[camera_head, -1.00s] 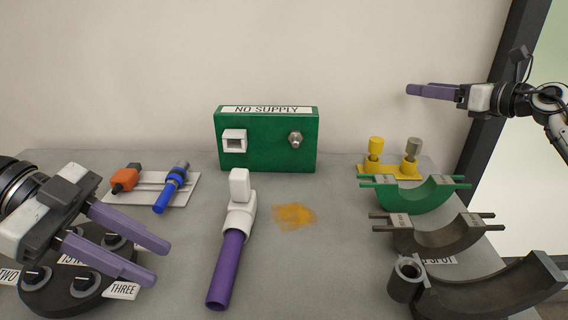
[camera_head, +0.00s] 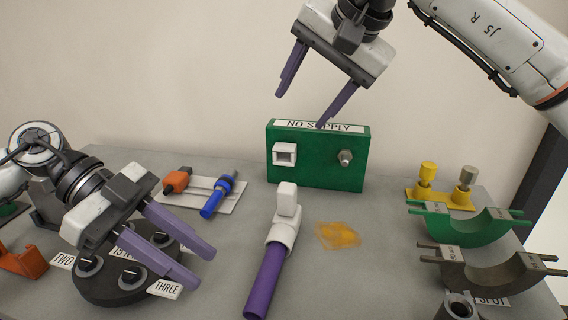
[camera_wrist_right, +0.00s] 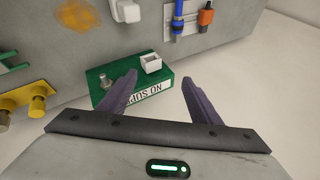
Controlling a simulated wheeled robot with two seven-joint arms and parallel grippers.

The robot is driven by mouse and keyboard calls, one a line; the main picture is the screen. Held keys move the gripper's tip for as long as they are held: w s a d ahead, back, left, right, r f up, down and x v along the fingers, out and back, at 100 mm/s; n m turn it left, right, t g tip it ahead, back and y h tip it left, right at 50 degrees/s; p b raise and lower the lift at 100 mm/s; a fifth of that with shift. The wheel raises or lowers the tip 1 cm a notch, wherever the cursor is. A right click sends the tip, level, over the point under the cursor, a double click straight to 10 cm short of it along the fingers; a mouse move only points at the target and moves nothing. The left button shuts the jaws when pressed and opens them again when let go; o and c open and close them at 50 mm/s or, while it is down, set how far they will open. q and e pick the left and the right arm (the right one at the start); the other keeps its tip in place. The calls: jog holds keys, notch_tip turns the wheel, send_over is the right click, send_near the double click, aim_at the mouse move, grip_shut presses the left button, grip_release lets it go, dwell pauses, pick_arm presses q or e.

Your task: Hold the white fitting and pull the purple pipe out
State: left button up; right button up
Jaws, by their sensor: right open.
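The white fitting (camera_head: 284,232) lies on the table in the middle of the head view, with an upright white block on top. The purple pipe (camera_head: 264,282) runs from the fitting towards the front edge. Part of the fitting shows at the top of the right wrist view (camera_wrist_right: 126,10). My left gripper (camera_head: 206,268) is open and empty, left of the pipe, over the dark round stand. My right gripper (camera_head: 299,110) is open and empty, high above the green box and behind the fitting. It points down towards the box in the right wrist view (camera_wrist_right: 166,92).
A green box (camera_head: 318,172) with a label stands behind the fitting. A dark round stand (camera_head: 110,290) with knobs is under my left gripper. Green (camera_head: 468,228) and dark (camera_head: 490,270) cradles stand at the right. An orange patch (camera_head: 338,235) lies right of the fitting.

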aim_at(285, 190)
jog(key=s+a+f+h, duration=0.1)
jog(key=s+f, duration=0.1)
jog(key=f, duration=0.2)
jog(key=s+a+f+n+g+h, duration=0.1)
jog(key=s+f+h, duration=0.1)
jog(key=f, duration=0.1)
jog(key=s+a+f+n+h, duration=0.1)
jog(key=s+f+h, duration=0.1)
jog(key=f, duration=0.2)
jog(key=shift+s+a+f+g, duration=0.15)
jog(key=shift+a+f+g, duration=0.15)
jog(key=shift+a+f, duration=0.05)
jog(key=shift+f+n, duration=0.3)
jog(key=shift+f, duration=0.1)
jog(key=x, duration=0.9)
jog(key=shift+d+f, duration=0.2)
jog(key=shift+f, duration=0.05)
jog(key=c, duration=1.2)
